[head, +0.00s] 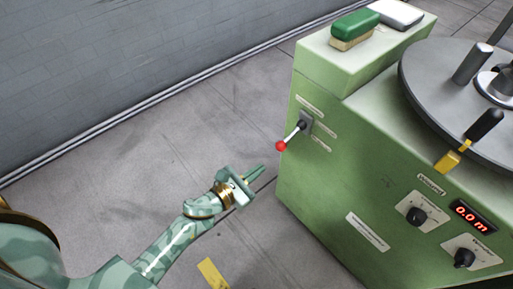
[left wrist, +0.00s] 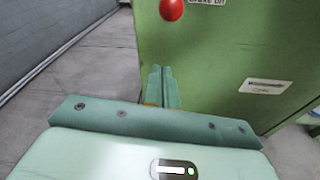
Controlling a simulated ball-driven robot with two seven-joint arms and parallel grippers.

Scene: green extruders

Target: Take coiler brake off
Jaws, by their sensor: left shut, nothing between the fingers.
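The rod points down and to the left. In the left wrist view the red knob (left wrist: 172,9) is at the top edge, beside a label reading "Brake off". My left gripper (head: 262,168) is shut and empty, below and left of the knob and apart from it. Its closed fingers also show in the left wrist view (left wrist: 162,88). My right gripper is not in view.
A green-topped brush (head: 354,28) and a white object (head: 397,14) lie on the cabinet top. A grey coiler disc (head: 440,90) with posts is at the right. Dials (head: 421,215) and a red "0.0 m" display (head: 473,217) sit lower right.

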